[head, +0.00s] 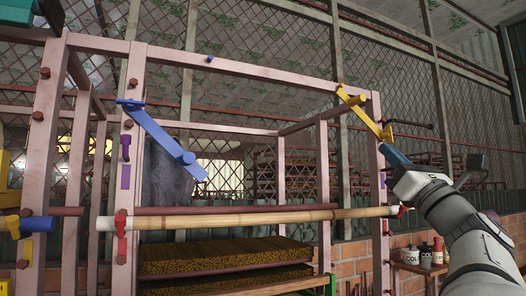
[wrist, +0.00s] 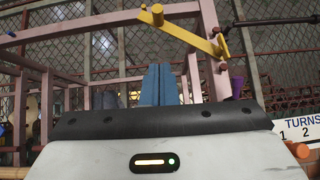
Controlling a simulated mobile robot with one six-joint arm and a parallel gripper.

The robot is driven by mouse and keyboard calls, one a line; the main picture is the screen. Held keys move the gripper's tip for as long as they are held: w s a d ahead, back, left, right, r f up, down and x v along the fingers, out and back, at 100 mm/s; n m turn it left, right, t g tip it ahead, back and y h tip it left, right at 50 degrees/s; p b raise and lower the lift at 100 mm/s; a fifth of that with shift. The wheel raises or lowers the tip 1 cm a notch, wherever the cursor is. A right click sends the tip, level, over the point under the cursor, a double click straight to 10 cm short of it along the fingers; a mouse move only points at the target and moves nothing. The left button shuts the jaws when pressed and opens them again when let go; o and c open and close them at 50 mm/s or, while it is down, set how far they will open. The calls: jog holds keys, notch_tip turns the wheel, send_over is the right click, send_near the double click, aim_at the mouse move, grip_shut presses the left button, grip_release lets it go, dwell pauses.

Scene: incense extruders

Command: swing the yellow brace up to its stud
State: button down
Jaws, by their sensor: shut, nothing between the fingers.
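The yellow brace (head: 373,119) slants down to the right across the top of the right pink post in the head view. It also shows in the wrist view (wrist: 190,37), with a round yellow knob (wrist: 157,14) near its left end. A small yellow piece (head: 387,133) stands at its lower right end. I cannot tell which fitting is its stud. My gripper (head: 388,152) is just below that lower end in the head view. In the wrist view its blue fingers (wrist: 158,84) are together and empty, pointing below the brace, apart from it in the picture.
A blue brace (head: 165,139) hangs slanted at the left post, and a small blue stud (head: 209,58) sits on the top beam. A pale pole (head: 250,219) crosses the frame's front below. A dark rod (head: 412,124) juts right beside the yellow brace. Jars (head: 426,255) stand at lower right.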

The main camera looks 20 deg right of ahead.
jog(key=p, duration=0.4)
send_near(356, 105)
jog(key=w, duration=0.4)
jog(key=r, duration=0.1)
jog(key=r+p, duration=0.1)
jog(key=r, duration=0.1)
jog(key=shift+s+a+p, duration=0.1)
jog(key=shift+a+p, duration=0.15)
jog(key=shift+p, duration=0.05)
jog(key=shift+s+r, duration=0.1)
jog(key=shift+r, duration=0.45)
jog(key=shift+d+r+p, duration=0.2)
jog(key=shift+r+p, duration=0.2)
jog(key=shift+r, duration=0.25)
jog(key=shift+f, duration=0.1)
